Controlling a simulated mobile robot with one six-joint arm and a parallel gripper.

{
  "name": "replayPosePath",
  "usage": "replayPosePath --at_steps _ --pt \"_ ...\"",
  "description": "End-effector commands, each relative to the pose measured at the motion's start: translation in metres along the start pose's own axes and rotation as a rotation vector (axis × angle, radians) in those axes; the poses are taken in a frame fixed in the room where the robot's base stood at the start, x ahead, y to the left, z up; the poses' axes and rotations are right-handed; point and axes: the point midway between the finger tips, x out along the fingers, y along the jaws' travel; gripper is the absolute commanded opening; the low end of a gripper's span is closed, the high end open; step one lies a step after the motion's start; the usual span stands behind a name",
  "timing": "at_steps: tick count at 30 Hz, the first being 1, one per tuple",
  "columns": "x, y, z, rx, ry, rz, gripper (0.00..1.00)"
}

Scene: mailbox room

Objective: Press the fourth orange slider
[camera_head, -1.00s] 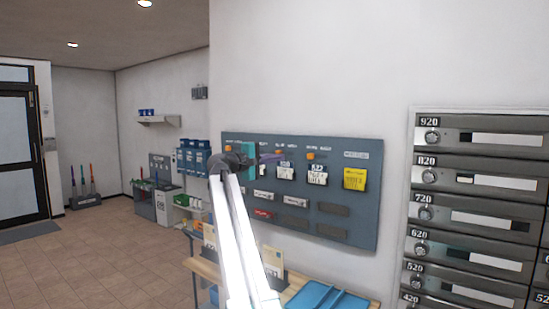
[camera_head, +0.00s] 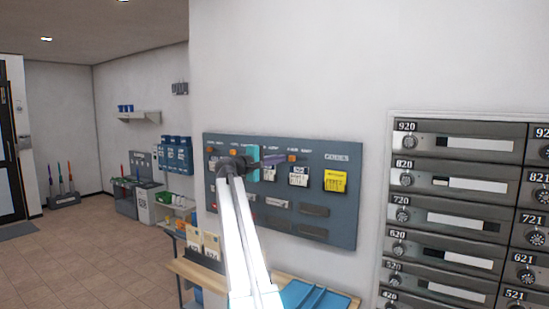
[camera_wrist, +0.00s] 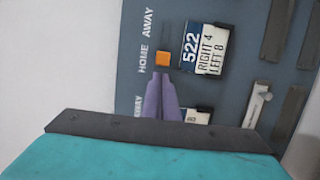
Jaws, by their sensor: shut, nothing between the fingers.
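The board (camera_head: 330,215) on the wall carries a row of orange sliders with cards below them. The fourth orange slider (camera_head: 292,158) is the rightmost one. In the wrist view an orange slider (camera_wrist: 162,59) sits by the words HOME and AWAY, beside a card (camera_wrist: 205,50) marked 522. My gripper (camera_head: 284,159) is shut and empty, with its purple fingers pointing right along the row, tips just left of the fourth slider. In the wrist view the fingertips (camera_wrist: 161,78) appear just below the orange slider; contact cannot be told. The third slider is hidden behind my gripper.
A yellow note (camera_head: 335,181) hangs on the board's right part. Metal mailboxes (camera_head: 455,165) stand to the right. A wooden table (camera_head: 205,272) with a blue tray (camera_head: 320,298) is below the board. Open floor (camera_head: 90,260) lies to the left.

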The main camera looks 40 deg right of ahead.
Motion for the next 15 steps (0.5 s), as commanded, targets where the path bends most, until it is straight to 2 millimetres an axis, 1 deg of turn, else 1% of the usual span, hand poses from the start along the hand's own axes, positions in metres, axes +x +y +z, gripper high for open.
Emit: replayPosePath --at_steps 4,15 --pt "0.0012 0.0002 0.0057 0.0 0.0 0.0 0.0" --pt "0.002 -0.0003 0.0066 0.0 -0.001 0.0 0.0"
